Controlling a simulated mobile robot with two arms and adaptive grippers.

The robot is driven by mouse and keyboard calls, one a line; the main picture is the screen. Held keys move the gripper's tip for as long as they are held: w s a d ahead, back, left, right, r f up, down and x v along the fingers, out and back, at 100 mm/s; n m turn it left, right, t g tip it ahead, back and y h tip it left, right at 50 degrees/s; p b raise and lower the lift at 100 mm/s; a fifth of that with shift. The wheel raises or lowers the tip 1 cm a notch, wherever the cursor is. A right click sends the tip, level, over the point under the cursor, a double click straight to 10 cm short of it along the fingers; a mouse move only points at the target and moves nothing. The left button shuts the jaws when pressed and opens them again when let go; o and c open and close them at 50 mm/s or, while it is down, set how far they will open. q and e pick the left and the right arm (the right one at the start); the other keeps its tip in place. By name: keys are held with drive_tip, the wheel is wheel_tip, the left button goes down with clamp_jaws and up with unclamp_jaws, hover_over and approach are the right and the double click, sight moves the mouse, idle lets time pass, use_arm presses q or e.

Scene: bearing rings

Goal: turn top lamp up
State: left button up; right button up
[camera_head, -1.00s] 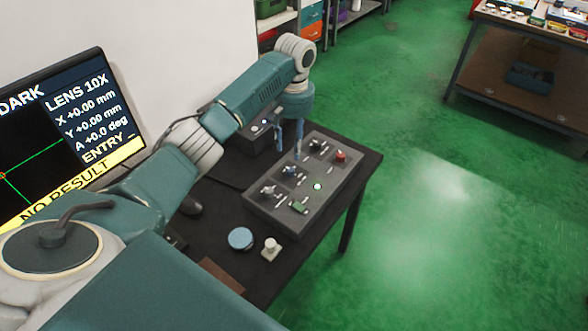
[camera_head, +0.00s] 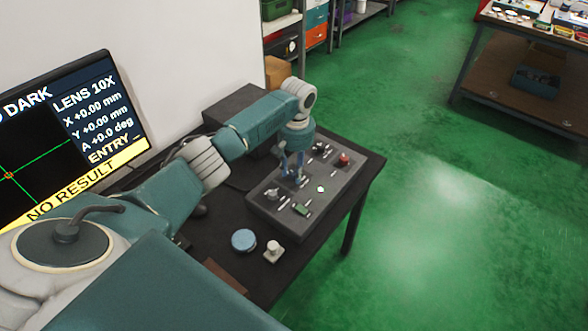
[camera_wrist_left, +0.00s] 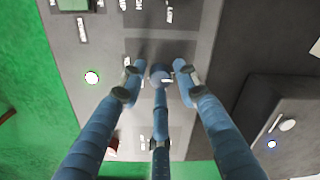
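A grey control panel (camera_head: 262,206) with several knobs and switches lies on the dark table. My left gripper (camera_head: 291,172) points down over the panel's middle, at a small blue-capped knob that its fingers mostly hide in the head view. In the left wrist view, the blue fingers of my left gripper (camera_wrist_left: 158,72) stand around this knob (camera_wrist_left: 158,77), with gaps at its left and right; the middle finger overlaps it. The labels are too small to tell which knob is the top lamp. A monitor (camera_head: 100,100) reads "DARK" and "NO RESULT". My right gripper is not in view.
On the panel are a grey knob (camera_head: 271,194), a black knob (camera_head: 319,147), a red button (camera_head: 343,160), a green switch (camera_head: 301,209) and a lit indicator (camera_head: 320,188). A blue disc (camera_head: 243,240) and a pale knobbed block (camera_head: 273,250) lie in front.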

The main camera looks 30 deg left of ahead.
use_arm(q)
clamp_jaws()
